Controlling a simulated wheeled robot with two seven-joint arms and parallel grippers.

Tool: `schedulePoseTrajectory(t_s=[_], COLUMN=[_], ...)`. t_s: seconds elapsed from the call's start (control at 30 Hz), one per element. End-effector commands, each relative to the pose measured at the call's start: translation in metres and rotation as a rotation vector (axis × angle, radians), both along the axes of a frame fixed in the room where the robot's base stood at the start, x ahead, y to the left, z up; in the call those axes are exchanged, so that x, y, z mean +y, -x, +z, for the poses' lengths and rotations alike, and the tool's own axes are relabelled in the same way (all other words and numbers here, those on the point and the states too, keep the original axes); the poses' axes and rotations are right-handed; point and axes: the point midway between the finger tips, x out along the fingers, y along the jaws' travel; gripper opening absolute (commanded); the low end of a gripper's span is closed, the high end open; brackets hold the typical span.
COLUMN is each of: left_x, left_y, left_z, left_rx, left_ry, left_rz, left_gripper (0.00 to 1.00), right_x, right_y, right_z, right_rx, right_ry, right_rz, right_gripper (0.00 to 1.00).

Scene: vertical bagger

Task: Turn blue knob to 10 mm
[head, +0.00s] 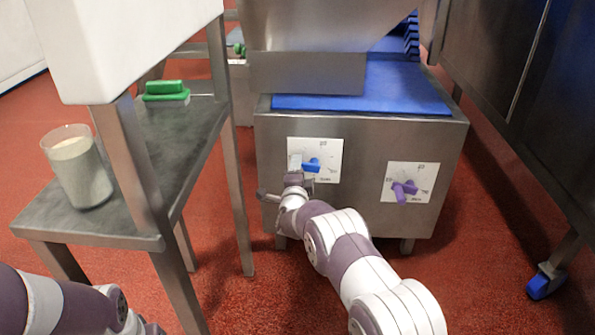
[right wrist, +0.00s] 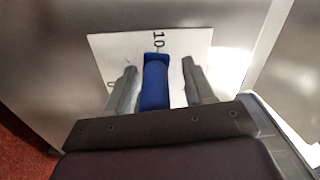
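The blue knob (head: 312,164) sits on a white dial plate (head: 331,149) on the front of the steel machine box. In the right wrist view the blue knob (right wrist: 155,84) stands between the two fingers of my right gripper (right wrist: 160,86), with a gap on each side. The gripper is open around it. The knob's far end lies just below the printed "10" (right wrist: 158,40). In the head view my right gripper (head: 297,178) is at the lower left of the dial and hides part of it. My left arm shows at the lower left; its gripper is out of view.
A purple knob (head: 404,190) on a second dial plate is to the right on the same box. A steel side table (head: 150,150) at left holds a cup of white contents (head: 77,168) and a green-handled item (head: 166,91). A caster (head: 545,282) stands at right.

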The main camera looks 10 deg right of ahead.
Motion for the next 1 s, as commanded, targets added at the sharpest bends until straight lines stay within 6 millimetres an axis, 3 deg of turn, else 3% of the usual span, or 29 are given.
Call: schedulePoseTrajectory(t_s=[0.37, 0.73, 0.87, 1.0], left_x=[0.000, 0.000, 0.000, 0.000], left_y=[0.000, 0.000, 0.000, 0.000], left_z=[0.007, 0.060, 0.066, 0.067], left_rx=[0.000, 0.000, 0.000, 0.000], left_ry=[0.000, 0.000, 0.000, 0.000], left_rz=[0.000, 0.000, 0.000, 0.000], left_gripper=[0.43, 0.43, 0.43, 0.43], right_x=[0.003, 0.028, 0.034, 0.036], right_y=[0.007, 0.095, 0.115, 0.122], right_z=[0.000, 0.004, 0.001, -0.001], right_rx=[0.008, 0.007, 0.006, 0.002], right_ry=[0.000, 0.000, 0.000, -0.001], right_rz=[0.003, 0.003, 0.002, 0.002], right_gripper=[0.52, 0.52, 0.52, 0.52])
